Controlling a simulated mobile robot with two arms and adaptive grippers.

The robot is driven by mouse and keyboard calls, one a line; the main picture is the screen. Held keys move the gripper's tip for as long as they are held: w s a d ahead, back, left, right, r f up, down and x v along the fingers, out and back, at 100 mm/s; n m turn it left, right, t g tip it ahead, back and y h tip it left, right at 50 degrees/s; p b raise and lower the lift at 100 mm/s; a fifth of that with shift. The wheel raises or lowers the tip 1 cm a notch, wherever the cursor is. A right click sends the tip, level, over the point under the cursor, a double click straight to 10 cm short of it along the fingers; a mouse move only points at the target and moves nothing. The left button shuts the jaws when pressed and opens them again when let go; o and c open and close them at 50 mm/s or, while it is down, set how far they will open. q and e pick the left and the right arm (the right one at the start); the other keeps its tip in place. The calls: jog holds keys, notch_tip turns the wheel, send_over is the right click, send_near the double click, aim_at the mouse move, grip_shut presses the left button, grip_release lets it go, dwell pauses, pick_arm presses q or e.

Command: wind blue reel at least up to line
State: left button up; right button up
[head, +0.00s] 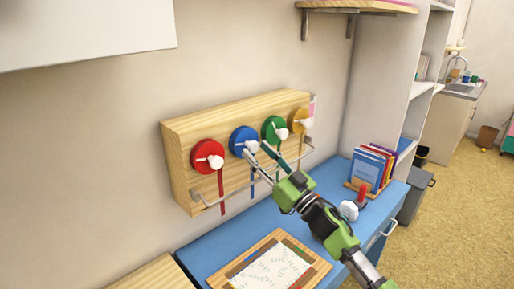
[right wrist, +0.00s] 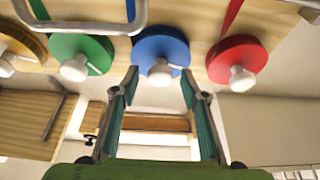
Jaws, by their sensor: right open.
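The blue reel (head: 243,141) is a disc with a white knob (head: 251,147), second from the left on a wooden board (head: 180,160) on the wall. A blue ribbon (head: 252,185) hangs below it. My right gripper (head: 258,153) is in front of the blue reel with its fingers apart. In the right wrist view the blue reel (right wrist: 161,48) and its white knob (right wrist: 160,73) are at the top centre, and the open fingers of the right gripper (right wrist: 160,85) are on either side of the knob. I cannot make out the line. My left gripper is not in view.
A red reel (head: 207,154) is left of the blue one; green (head: 274,127) and yellow (head: 299,118) reels are to its right. A metal bar (head: 208,206) runs along the board's lower front. Below, a blue tabletop (head: 215,248) holds a framed sheet (head: 268,268), a stamp (head: 350,208) and books (head: 366,171).

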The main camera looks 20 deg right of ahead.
jog(key=shift+w+a+r, duration=0.2)
jog(key=shift+w+r, duration=0.05)
jog(key=shift+w, duration=0.3)
jog(key=c, duration=1.1)
jog(key=shift+n, duration=0.4)
